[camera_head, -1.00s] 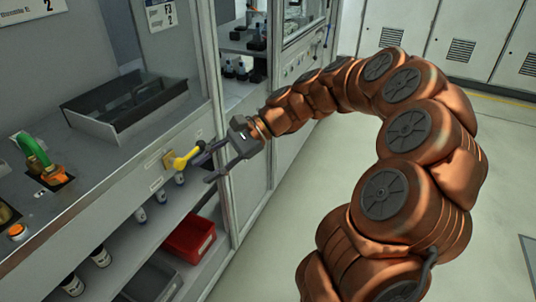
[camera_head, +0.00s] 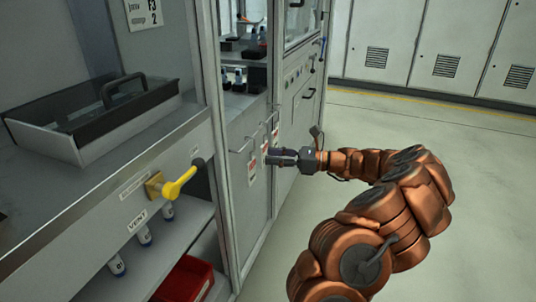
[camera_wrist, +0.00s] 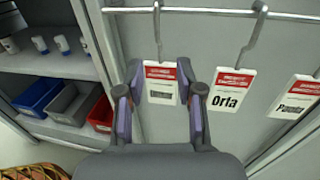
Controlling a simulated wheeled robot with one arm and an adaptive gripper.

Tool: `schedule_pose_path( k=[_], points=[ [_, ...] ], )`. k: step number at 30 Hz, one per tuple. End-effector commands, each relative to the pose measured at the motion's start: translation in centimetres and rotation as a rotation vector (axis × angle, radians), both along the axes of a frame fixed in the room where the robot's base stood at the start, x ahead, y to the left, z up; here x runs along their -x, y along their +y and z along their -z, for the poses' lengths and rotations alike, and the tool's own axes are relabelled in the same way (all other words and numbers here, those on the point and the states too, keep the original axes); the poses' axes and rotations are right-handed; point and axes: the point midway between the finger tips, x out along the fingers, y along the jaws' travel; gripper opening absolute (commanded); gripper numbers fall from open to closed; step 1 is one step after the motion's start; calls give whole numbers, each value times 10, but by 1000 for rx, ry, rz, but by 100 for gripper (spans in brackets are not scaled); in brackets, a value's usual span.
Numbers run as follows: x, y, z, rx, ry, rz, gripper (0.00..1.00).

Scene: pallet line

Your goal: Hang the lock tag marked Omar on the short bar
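My gripper (camera_head: 283,157) is in front of the cabinet panel. In the wrist view my gripper (camera_wrist: 161,112) is open, its two fingers on either side of a red and white tag (camera_wrist: 161,82); contact is not visible. This tag hangs from a hook on a metal bar (camera_wrist: 205,11); its lettering is too blurred to read. A tag reading Orla (camera_wrist: 233,90) hangs to its right, and another tag (camera_wrist: 296,97) with unclear lettering hangs further right. Tags also show small in the head view (camera_head: 252,170). I cannot tell which bar is the short one.
A yellow handle (camera_head: 176,182) sticks out from the cabinet front on the left. Below it a shelf holds small bottles (camera_head: 145,234) and a red bin (camera_head: 186,279); the wrist view also shows blue and grey bins. The floor to the right is clear.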

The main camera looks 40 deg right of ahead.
Motion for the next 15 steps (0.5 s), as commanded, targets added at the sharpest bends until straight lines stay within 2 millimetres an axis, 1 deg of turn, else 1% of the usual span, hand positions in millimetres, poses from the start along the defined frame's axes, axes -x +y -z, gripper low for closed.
schedule_pose_path(
  k=[15],
  points=[
    [-46,43,1,2,-1,-1,37]
  ],
)
